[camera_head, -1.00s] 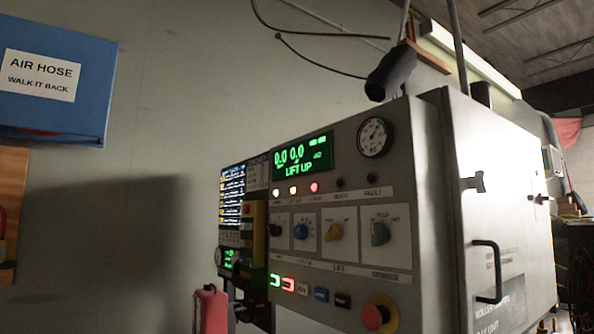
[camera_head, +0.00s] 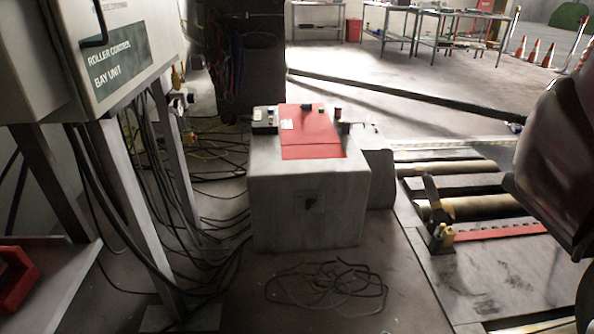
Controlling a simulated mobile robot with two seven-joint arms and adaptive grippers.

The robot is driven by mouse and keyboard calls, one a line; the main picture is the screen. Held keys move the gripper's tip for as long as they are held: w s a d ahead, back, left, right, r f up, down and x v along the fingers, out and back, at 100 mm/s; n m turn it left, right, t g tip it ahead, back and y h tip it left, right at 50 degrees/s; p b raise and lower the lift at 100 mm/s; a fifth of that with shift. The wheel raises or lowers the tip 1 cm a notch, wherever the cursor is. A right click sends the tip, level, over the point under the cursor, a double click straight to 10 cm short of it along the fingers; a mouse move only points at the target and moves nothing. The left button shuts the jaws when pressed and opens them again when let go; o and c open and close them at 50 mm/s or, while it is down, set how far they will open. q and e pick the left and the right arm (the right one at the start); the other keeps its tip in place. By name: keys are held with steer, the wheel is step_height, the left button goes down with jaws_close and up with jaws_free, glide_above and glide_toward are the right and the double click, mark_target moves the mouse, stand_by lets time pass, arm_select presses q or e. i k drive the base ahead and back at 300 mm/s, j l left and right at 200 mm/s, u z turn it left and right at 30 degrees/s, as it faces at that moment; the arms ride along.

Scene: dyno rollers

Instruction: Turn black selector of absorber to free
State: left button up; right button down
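The grey control cabinet (camera_head: 28,65) is cut off at the upper left, with a dark label (camera_head: 122,68) reading "ROLLER CONTROL BAY UNIT". Its front panel of knobs is out of view, so I see no selector that I can identify as the absorber's. A grey block (camera_head: 275,215) stands on the floor in the middle, with a red top sheet (camera_head: 308,130). A small dark fitting (camera_head: 310,202) sits on its front face; I cannot tell what it is. Neither of my grippers is in view.
Black cables (camera_head: 190,225) hang below the cabinet and trail over the floor. A coil of cable (camera_head: 325,287) lies before the block. Floor rollers (camera_head: 470,207) are at the right. A dark, unclear shape (camera_head: 560,150) fills the right edge. Worktables (camera_head: 435,20) stand at the back.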

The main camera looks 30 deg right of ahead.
mark_target(309, 203)
steer(key=z, duration=0.3)
steer(key=i+l+z, duration=0.15)
steer(key=l+z, duration=0.15)
steer(key=i+l+z, duration=0.25)
steer(key=l, duration=0.15)
steer(key=i+l+z, duration=0.1)
steer(key=l+z, duration=0.2)
